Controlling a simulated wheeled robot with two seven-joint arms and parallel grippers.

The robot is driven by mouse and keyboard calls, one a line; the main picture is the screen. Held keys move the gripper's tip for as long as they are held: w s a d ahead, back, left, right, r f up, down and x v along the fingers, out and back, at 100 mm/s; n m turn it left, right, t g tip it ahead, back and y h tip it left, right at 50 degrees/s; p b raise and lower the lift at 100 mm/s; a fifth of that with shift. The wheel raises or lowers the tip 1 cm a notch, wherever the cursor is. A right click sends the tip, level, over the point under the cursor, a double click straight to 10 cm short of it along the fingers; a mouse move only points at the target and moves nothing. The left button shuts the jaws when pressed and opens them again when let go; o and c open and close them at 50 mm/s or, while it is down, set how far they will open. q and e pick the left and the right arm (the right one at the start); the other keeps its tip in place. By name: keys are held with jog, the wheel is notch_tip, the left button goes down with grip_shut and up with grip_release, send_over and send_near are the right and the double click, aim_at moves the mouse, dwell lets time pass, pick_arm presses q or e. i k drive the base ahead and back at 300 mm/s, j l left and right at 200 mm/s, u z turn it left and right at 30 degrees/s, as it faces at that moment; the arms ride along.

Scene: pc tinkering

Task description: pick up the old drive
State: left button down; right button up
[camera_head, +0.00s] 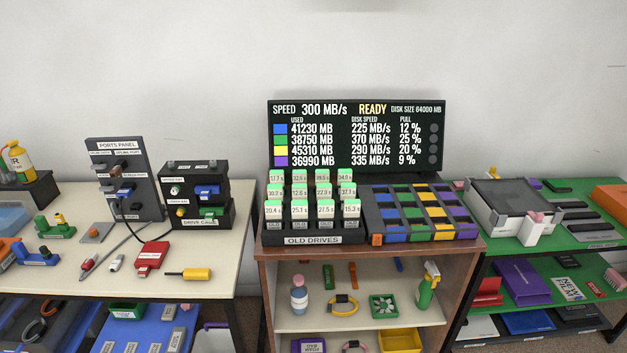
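The old drives stand upright in several rows in a dark rack labelled OLD DRIVES (313,240) on the brown cabinet. Each drive has a green top and a white label with a number; one front drive reads 15.3 (350,210) and another reads 20.4 (274,211). The frame does not show which one the task means. Neither of my grippers is in view.
A speed display (356,136) stands behind the rack. A tray of coloured slots (375,238) is right of the rack. A drive cage (197,195) and ports panel (125,178) stand on the left table. A green shelf (510,262) is at the right.

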aim_at(321, 175)
jog(key=i+l+u, duration=0.4)
jog(key=l, duration=0.3)
jog(key=i+l+u, duration=0.15)
jog(key=i+l, duration=0.15)
jog(key=i+l+u, duration=0.2)
jog(key=l, duration=0.3)
